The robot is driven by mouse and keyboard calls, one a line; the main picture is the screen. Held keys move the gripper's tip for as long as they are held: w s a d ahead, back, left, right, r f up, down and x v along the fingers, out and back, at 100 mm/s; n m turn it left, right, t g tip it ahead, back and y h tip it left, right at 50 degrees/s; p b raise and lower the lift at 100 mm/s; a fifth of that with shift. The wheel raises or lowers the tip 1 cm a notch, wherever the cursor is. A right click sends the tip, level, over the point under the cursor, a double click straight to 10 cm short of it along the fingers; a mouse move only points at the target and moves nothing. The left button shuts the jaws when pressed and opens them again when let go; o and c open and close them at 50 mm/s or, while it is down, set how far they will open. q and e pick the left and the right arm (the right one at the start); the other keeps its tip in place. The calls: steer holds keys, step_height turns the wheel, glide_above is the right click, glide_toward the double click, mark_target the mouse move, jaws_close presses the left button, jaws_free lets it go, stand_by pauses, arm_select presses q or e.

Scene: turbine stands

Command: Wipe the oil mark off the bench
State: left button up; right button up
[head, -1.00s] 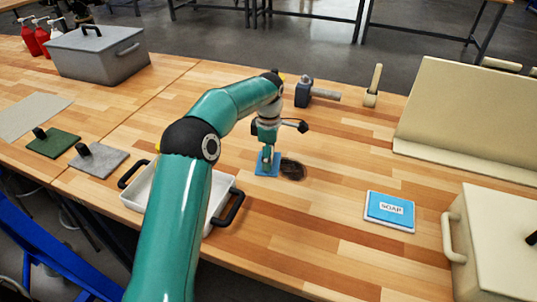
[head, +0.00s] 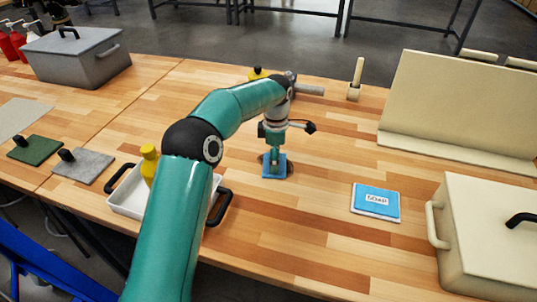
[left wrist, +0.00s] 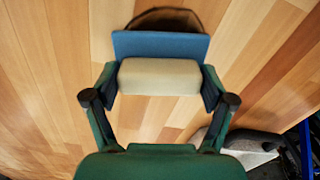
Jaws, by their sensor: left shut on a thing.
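My left gripper (head: 275,158) is shut on the cream handle (left wrist: 160,77) of a blue wiping pad (head: 277,171). In the head view the pad sits low on the wooden bench, over the dark oil mark (head: 263,157). Only a dark edge of the mark shows around the pad there. In the left wrist view the blue pad (left wrist: 160,44) lies just in front of the fingers, and a dark brown part of the oil mark (left wrist: 170,17) shows beyond it. The pad hides the rest of the mark. My right gripper is not in view.
A blue soap packet (head: 376,201) lies to the right on the bench. A white tray (head: 128,205) with black handles stands to the left, partly behind my arm. A cream box (head: 485,240) is at the right front. A hammer (head: 308,90) lies behind my gripper.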

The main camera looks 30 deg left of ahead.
arm_select(q)
steer(key=shift+w+d, duration=0.2)
steer(key=shift+d, duration=0.8)
steer(key=shift+w+d+p, duration=0.25)
steer(key=shift+d+p, duration=0.05)
steer(key=shift+d, duration=0.6)
steer(key=shift+w+d+p, duration=0.2)
steer(key=shift+d+p, duration=0.1)
steer(key=shift+d, duration=0.65)
steer(key=shift+s+a, duration=0.25)
steer(key=shift+a, duration=0.7)
steer(key=shift+s+a, duration=0.2)
steer(key=shift+a, duration=0.75)
steer(key=shift+s+a+f, duration=0.1)
steer(key=shift+s+a, duration=0.2)
steer(key=shift+a, duration=1)
steer(key=shift+s+a+r, duration=0.1)
steer(key=shift+s+a, duration=0.25)
steer(key=shift+a, duration=0.95)
steer(key=shift+s+a+f, duration=0.1)
steer(key=shift+s+a, duration=0.2)
steer(key=shift+a, duration=1)
steer(key=shift+w+a+r+p, duration=0.2)
steer(key=shift+w+p, duration=0.1)
steer(key=shift+p, duration=0.65)
steer(key=shift+w+p, duration=0.55)
steer(key=shift+p, duration=0.15)
steer(key=shift+f, duration=0.1)
